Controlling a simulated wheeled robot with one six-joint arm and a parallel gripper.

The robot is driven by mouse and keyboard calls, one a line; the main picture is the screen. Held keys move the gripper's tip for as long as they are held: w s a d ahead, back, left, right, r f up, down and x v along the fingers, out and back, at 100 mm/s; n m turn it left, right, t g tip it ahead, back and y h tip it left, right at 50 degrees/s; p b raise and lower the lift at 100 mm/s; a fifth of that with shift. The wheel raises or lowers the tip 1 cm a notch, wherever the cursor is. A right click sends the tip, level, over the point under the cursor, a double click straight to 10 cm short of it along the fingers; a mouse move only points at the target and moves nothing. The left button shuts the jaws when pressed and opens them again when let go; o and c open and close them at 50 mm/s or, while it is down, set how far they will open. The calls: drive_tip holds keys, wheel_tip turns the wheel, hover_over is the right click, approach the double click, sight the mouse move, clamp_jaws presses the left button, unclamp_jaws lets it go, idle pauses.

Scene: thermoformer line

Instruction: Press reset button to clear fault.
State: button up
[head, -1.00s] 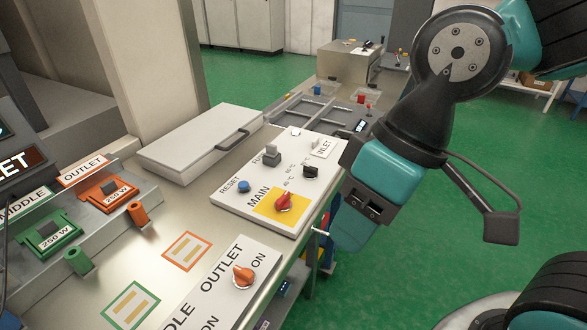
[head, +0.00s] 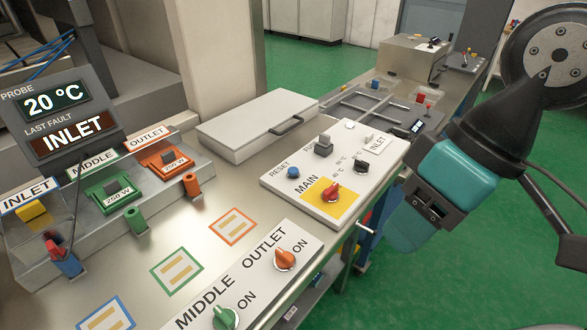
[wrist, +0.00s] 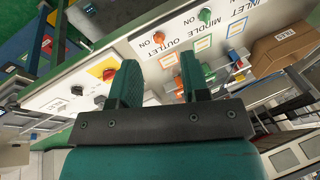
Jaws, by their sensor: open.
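The blue reset button (head: 293,172) sits beside the word RESET on the white MAIN panel (head: 285,187), in the head view. The same panel carries a red knob (head: 331,191) on a yellow square, a grey switch and a black knob. A display (head: 68,122) reads PROBE 20 °C and LAST FAULT INLET. My gripper (head: 408,232) hangs at the right of the panel, beyond the table edge, apart from the button. In the wrist view my gripper (wrist: 160,80) shows two green fingers spread apart with nothing between them. The reset button cannot be made out there.
A white lidded box (head: 255,122) with a dark handle lies behind the panel. The MIDDLE and OUTLET switch panel (head: 255,270) is in front. Coloured heater modules (head: 118,195) stand at the left. Green floor is free at the right.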

clamp_jaws()
idle(1.5)
